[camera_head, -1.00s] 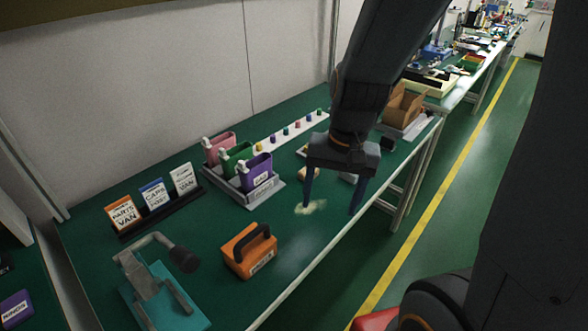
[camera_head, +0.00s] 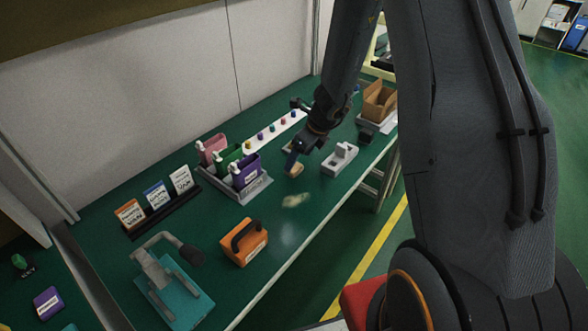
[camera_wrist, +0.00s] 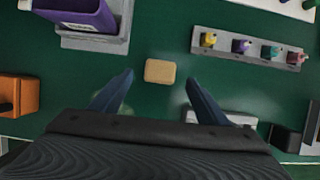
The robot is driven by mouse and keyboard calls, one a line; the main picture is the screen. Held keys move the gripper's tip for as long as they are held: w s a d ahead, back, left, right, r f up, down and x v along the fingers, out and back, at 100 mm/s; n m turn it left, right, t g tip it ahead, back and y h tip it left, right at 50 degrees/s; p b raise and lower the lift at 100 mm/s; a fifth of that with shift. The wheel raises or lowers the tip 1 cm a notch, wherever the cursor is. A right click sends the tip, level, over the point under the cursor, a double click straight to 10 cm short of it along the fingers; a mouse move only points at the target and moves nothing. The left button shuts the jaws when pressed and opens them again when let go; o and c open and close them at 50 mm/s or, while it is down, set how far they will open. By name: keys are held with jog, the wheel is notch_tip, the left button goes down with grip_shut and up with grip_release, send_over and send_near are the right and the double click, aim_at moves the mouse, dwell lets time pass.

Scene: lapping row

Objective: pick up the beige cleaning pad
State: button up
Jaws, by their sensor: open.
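The beige cleaning pad (camera_wrist: 160,71) is a small rounded block lying flat on the green bench top. In the wrist view it lies between and just beyond my fingertips. My gripper (camera_wrist: 159,78) is open and empty, with its two blue fingers spread to either side. In the head view the pad (camera_head: 295,169) shows just below my gripper (camera_head: 294,156), partly hidden by a finger. I cannot tell the exact height of the fingertips above the bench.
A grey tray with pink, green and purple bins (camera_head: 246,172) stands left of the pad. A white strip of coloured knobs (camera_head: 272,133) lies behind. A grey fixture (camera_head: 340,160) is to the right. An orange block (camera_head: 243,245) with a black handle and a pale smear (camera_head: 295,200) are nearer.

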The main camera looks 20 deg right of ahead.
aim_at(296, 167)
jog(key=shift+x, duration=2.55)
jog(key=shift+c, duration=0.5)
jog(key=shift+d, duration=0.1)
jog(key=c, duration=1)
